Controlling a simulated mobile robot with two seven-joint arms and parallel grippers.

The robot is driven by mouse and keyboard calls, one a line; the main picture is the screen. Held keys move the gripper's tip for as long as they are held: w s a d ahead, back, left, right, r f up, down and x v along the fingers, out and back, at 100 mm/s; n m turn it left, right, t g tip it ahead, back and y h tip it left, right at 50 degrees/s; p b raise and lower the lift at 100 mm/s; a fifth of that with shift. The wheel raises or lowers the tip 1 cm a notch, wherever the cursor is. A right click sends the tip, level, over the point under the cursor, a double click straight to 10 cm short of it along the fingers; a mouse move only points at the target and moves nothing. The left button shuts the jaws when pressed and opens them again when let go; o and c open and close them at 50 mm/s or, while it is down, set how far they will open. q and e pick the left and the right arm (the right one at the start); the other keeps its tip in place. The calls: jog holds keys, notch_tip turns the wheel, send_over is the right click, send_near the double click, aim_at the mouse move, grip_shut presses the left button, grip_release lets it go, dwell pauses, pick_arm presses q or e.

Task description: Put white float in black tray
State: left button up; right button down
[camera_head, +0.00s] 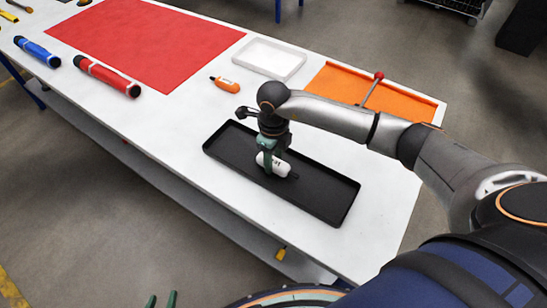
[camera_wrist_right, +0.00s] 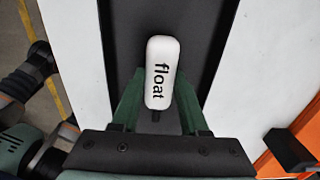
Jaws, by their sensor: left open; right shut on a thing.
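The white float (camera_head: 279,166), a rounded white block with black lettering, is between the fingers of my right gripper (camera_head: 267,162). The right wrist view shows the float (camera_wrist_right: 160,72) with the word "float" and the green fingers of the right gripper (camera_wrist_right: 158,98) on both sides. The float is over the long black tray (camera_head: 325,188), near its middle; I cannot tell whether it touches the tray floor. The tray floor also fills the middle of the right wrist view (camera_wrist_right: 206,30). My left gripper (camera_head: 161,300) is open and empty at the bottom edge, away from the table.
A white tray (camera_head: 268,58), an orange bottle (camera_head: 225,84) and an orange bin (camera_head: 340,82) with a red-knobbed lever lie behind the black tray. A red mat (camera_head: 145,40) and red (camera_head: 106,76) and blue (camera_head: 37,52) tools lie left. White tabletop around the black tray is clear.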

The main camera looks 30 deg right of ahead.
aim_at(274, 160)
jog(key=shift+f, duration=0.15)
jog(key=shift+c, duration=2.1)
grip_release()
notch_tip(274, 160, up, 12)
jog(key=b, duration=0.1)
jog(key=shift+r, duration=0.2)
